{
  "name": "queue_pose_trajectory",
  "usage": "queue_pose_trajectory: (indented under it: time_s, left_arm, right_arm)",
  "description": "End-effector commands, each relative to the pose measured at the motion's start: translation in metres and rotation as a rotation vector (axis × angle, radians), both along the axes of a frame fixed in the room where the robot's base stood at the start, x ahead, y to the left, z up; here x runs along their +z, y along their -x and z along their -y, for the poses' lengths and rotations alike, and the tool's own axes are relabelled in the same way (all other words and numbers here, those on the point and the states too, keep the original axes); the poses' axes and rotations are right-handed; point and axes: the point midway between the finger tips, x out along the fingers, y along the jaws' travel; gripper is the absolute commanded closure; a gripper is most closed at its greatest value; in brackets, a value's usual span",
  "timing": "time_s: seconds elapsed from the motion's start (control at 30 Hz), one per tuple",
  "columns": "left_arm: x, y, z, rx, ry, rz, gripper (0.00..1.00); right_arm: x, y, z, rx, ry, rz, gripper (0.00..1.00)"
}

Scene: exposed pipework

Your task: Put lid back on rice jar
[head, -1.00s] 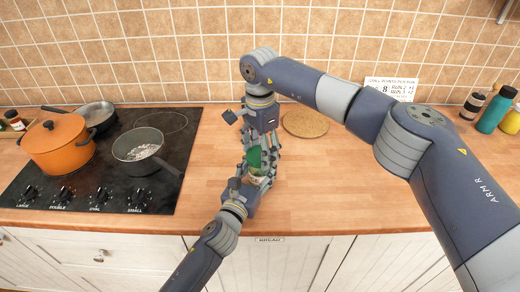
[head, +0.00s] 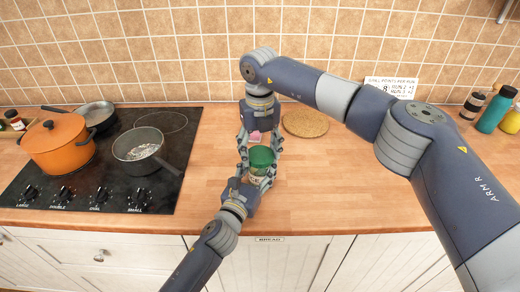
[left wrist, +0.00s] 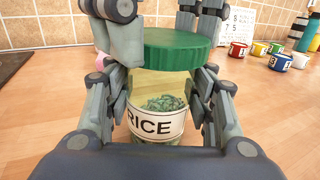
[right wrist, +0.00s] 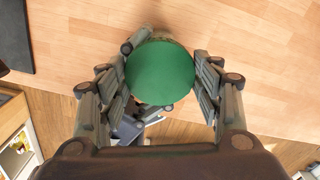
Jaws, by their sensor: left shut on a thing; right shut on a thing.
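The rice jar (head: 257,171) stands upright on the wooden worktop. It is clear glass with a white RICE label (left wrist: 154,125) and some contents showing in the left wrist view. My left gripper (left wrist: 156,92) is shut around the jar's sides. The green lid (head: 261,156) lies roughly level at the top of the jar, and its round top fills the middle of the right wrist view (right wrist: 160,72). My right gripper (head: 261,148) comes from above and is shut on the lid's rim. Fingers partly hide the rim, so I cannot tell whether the lid is fully seated.
A hob with a grey saucepan (head: 146,150), an orange pot (head: 57,145) and a frying pan (head: 95,112) is at left. A round cork mat (head: 305,123) lies behind the jar to the right. Several coloured mugs (left wrist: 262,50) stand farther right. The front worktop is clear.

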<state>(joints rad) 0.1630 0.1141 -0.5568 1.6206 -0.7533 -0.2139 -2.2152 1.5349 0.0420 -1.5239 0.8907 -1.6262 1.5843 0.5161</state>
Motion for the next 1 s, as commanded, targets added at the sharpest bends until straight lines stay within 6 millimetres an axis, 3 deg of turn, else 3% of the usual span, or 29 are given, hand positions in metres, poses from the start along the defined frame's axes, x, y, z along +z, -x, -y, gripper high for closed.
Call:
queue_pose_trajectory:
  time_s: [0.3,0.47,0.5,0.57,1.0]
  left_arm:
    - [0.0004,0.0007,0.0011,-0.003,0.0,0.002,1.0]
    - [0.0004,0.0008,0.0012,-0.003,0.0,0.002,1.0]
    - [0.0004,0.0008,0.0012,-0.003,0.0,0.002,1.0]
    - [0.0004,0.0008,0.0012,-0.003,0.0,0.002,1.0]
    - [0.0004,0.0001,0.0003,-0.001,0.0,0.001,1.0]
  right_arm:
    - [-0.0011,-0.001,0.0006,-0.548,0.0,0.003,0.69]
    - [-0.001,-0.0011,0.0008,-0.558,0.0,0.003,0.69]
    - [-0.0011,-0.0011,0.0008,-0.558,0.0,0.003,0.33]
    - [-0.001,-0.0011,0.0008,-0.557,0.0,0.003,0.2]
    - [0.0037,-0.0008,0.0002,-0.554,-0.001,0.002,0.2]
